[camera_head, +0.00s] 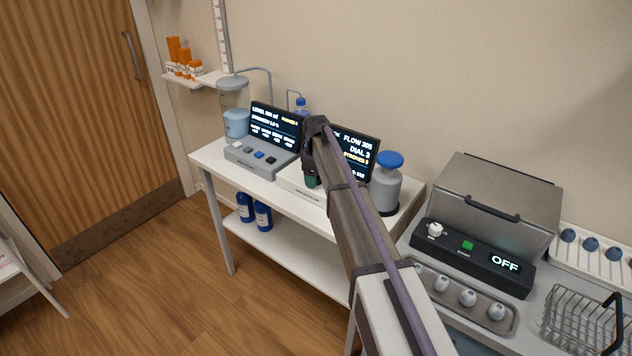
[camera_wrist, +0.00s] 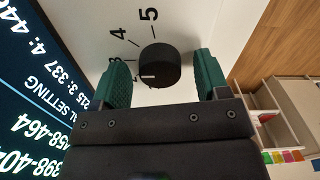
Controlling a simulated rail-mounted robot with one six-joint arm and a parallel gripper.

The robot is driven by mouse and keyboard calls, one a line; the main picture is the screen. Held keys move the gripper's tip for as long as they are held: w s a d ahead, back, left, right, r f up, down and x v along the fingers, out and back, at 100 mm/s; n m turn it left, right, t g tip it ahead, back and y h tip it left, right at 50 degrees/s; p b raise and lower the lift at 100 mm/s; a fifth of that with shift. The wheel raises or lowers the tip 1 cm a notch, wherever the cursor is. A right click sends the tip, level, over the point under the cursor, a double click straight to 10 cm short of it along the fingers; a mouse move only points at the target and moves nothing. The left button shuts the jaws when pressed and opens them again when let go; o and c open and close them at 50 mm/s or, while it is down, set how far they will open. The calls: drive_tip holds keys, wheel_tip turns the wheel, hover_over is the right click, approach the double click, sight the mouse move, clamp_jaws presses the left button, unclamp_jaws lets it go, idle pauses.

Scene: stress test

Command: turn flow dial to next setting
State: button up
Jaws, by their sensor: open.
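The black round flow dial (camera_wrist: 159,64) sits on a white panel in the wrist view. Its white pointer line faces left; printed marks 4 and 5 show beside it, and a 3 is partly hidden by a finger. My gripper (camera_wrist: 160,78) is open, its green fingers on either side of the dial with a gap at each side. In the head view my gripper (camera_head: 311,178) is over the white unit (camera_head: 300,186), and my arm hides the dial. The screen (camera_head: 359,146) behind reads FLOW 305, DIAL 3, STROKES 3, partly covered by my arm.
A grey console (camera_head: 262,158) with a screen stands left of the unit. A grey bottle with a blue cap (camera_head: 386,184) stands close on its right. A steel lidded box (camera_head: 495,205) with an OFF display, a tray of cups and a wire basket (camera_head: 580,322) lie further right.

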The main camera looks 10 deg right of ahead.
drive_tip(key=shift+r, duration=0.1)
drive_tip(key=c, duration=0.9)
drive_tip(key=m, duration=0.4)
drive_tip(key=shift+m, duration=0.3)
drive_tip(key=m, duration=0.3)
drive_tip(key=shift+m, duration=0.3)
drive_tip(key=m, duration=0.4)
drive_tip(key=shift+m, duration=1.8)
